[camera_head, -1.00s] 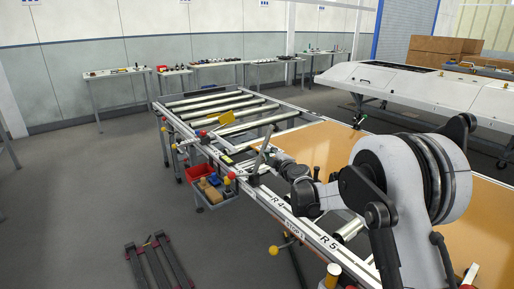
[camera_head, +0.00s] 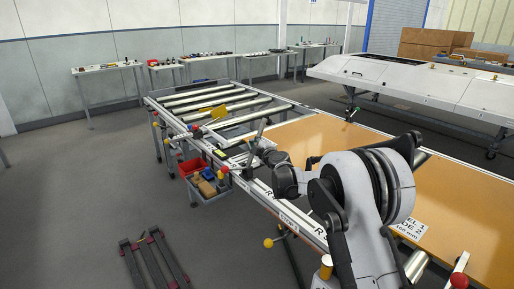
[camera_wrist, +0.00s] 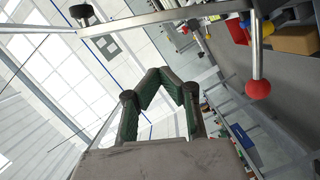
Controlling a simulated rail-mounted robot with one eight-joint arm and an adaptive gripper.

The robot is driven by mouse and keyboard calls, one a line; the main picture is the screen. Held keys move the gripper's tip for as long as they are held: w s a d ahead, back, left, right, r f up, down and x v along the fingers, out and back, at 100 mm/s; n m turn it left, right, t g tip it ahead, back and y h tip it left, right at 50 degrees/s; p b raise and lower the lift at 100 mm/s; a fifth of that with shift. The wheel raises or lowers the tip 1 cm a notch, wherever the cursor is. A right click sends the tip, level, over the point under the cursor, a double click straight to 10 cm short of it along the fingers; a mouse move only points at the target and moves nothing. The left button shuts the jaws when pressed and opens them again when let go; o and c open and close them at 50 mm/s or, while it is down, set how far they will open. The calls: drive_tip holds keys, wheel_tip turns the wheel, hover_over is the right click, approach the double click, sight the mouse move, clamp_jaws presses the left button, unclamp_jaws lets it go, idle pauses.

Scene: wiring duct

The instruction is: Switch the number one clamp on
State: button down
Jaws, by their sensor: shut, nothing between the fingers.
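My gripper (camera_wrist: 167,76) is shut and empty in the wrist view, with its green-padded fingers brought together. In the head view its fingers are too small to make out; my arm reaches to the table's near rail. A grey lever (camera_head: 260,131) stands tilted on that rail, close beside my arm's end. A red ball handle (camera_head: 224,170) is just left of it on the rail. In the wrist view a red ball (camera_wrist: 258,88) on a pale rod is right of the gripper, apart from it. I cannot read which clamp is number one.
The table (camera_head: 310,150) has an orange-brown top and rollers at its far left. A yellow ball handle (camera_head: 268,243) sticks out below the near rail. A dark red rack (camera_head: 155,260) lies on the floor.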

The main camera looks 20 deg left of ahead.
drive_tip(key=w+f, duration=0.2)
drive_tip(key=w, duration=0.3)
drive_tip(key=shift+w+a, duration=0.35)
drive_tip(key=shift+w+d, duration=0.1)
drive_tip(key=shift+d, duration=0.05)
